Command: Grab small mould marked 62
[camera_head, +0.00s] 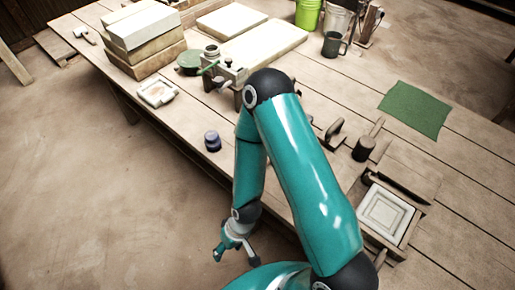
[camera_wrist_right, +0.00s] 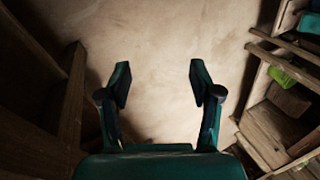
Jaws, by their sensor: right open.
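A small pale square mould (camera_head: 157,93) lies flat near the bench's front edge, left of the middle in the head view. A larger pale square mould with stepped rims (camera_head: 385,215) lies at the right of the bench. I cannot read the number 62 on either one. My right gripper (camera_head: 236,257) hangs open and empty in front of the bench, well apart from both moulds. In the right wrist view its two fingers (camera_wrist_right: 160,84) are spread over bare floor, with no mould between them. My left gripper is not in view.
A metal clamp-like device (camera_head: 228,72), a green round dish (camera_head: 189,62) and stacked blocks (camera_head: 145,36) are behind. A green cloth (camera_head: 414,110) lies at right. My right arm hides part of the bench.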

